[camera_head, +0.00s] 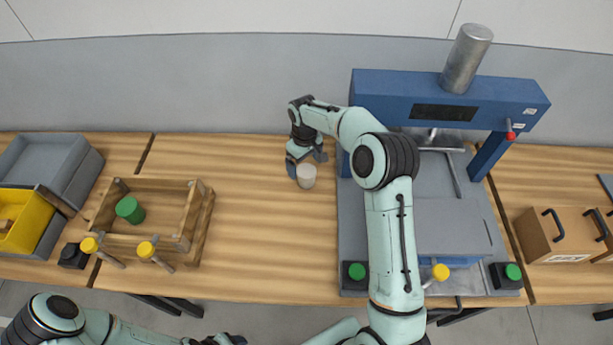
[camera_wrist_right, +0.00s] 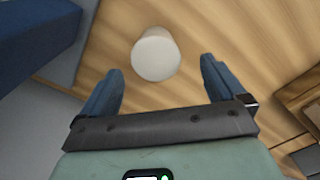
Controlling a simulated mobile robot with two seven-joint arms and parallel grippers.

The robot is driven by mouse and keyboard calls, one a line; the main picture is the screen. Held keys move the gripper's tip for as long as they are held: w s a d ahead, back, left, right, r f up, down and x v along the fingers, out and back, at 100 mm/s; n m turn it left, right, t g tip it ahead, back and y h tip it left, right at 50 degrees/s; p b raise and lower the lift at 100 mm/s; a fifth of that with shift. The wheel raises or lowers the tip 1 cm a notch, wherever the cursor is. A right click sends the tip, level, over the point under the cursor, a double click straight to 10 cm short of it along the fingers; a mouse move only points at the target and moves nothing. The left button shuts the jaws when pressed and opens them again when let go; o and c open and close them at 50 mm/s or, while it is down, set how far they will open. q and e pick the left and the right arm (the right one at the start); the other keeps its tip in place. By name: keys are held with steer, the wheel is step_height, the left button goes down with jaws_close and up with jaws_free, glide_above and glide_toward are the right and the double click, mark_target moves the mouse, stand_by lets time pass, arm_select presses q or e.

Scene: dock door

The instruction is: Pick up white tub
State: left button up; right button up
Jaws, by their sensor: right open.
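The white tub (camera_head: 306,176) stands on the wooden table, just left of the blue press. In the right wrist view the white tub (camera_wrist_right: 156,55) shows its round pale top, just beyond the fingertips and between their lines. My right gripper (camera_head: 306,160) is open and empty right behind the tub in the head view; its two blue fingers (camera_wrist_right: 158,82) are spread apart in the wrist view. I cannot tell whether a finger touches the tub. My left arm shows at the bottom left of the head view, and its gripper jaws are not clearly visible.
A blue press (camera_head: 425,97) stands right of the tub, close to my right arm. A wooden crate (camera_head: 196,213) with a green cylinder (camera_head: 130,209) is on the left. Grey bins (camera_head: 75,165), a yellow bin (camera_head: 30,222) and a brown box (camera_head: 560,235) stand farther out. Bare table lies left of the tub.

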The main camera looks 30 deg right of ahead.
mark_target(306, 170)
steer(key=shift+d+f, duration=0.15)
steer(key=shift+f, duration=1.4)
steer(key=shift+d+f, duration=0.1)
steer(key=shift+f, duration=1.45)
steer(key=c, duration=1.2)
steer(key=shift+r, duration=0.1)
